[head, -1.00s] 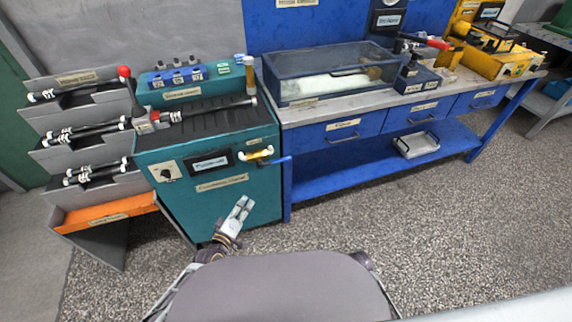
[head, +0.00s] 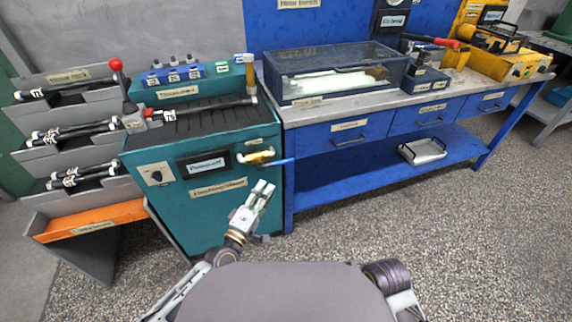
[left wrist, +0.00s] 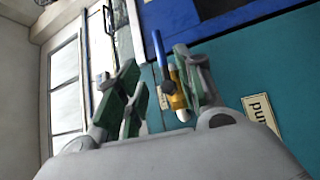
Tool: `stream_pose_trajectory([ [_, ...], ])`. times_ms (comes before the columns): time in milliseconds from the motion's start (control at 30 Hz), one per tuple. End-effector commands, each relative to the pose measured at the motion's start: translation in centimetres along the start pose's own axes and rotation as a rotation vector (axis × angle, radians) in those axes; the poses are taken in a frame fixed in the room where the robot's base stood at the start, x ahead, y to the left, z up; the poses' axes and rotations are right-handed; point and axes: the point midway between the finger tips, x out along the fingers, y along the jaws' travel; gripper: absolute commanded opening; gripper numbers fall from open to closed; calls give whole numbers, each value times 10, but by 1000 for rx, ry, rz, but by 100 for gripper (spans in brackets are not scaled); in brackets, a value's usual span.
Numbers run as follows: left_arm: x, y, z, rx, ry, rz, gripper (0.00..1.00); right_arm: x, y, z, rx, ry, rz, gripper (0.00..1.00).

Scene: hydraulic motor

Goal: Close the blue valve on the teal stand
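The teal stand (head: 225,215) stands at the left of the blue workbench in the head view. A brass valve (head: 256,157) sits on its front near the right edge, with a thin blue handle (head: 282,162) sticking out to the right. My left gripper (head: 262,190) is in front of the stand, below the valve and apart from it. Its fingers look spread and empty. In the left wrist view the brass valve (left wrist: 178,88) and its blue handle (left wrist: 160,52) show beyond the open green-padded fingers (left wrist: 160,95). My right gripper is not in view.
The blue workbench (head: 350,125) with drawers and a low shelf adjoins the stand on the right. A grey rack with an orange bottom tray (head: 90,220) stands at the left. A white tray (head: 423,151) lies on the shelf. The speckled floor in front is clear.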

Motion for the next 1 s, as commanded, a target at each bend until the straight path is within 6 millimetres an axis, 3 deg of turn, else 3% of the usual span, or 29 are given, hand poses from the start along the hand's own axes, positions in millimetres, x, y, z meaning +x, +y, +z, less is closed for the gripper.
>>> stream_pose_trajectory([
  [533,6,1,0,1,1,2,36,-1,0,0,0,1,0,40],
  [1000,47,1,0,0,2,2,36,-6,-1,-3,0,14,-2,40],
])
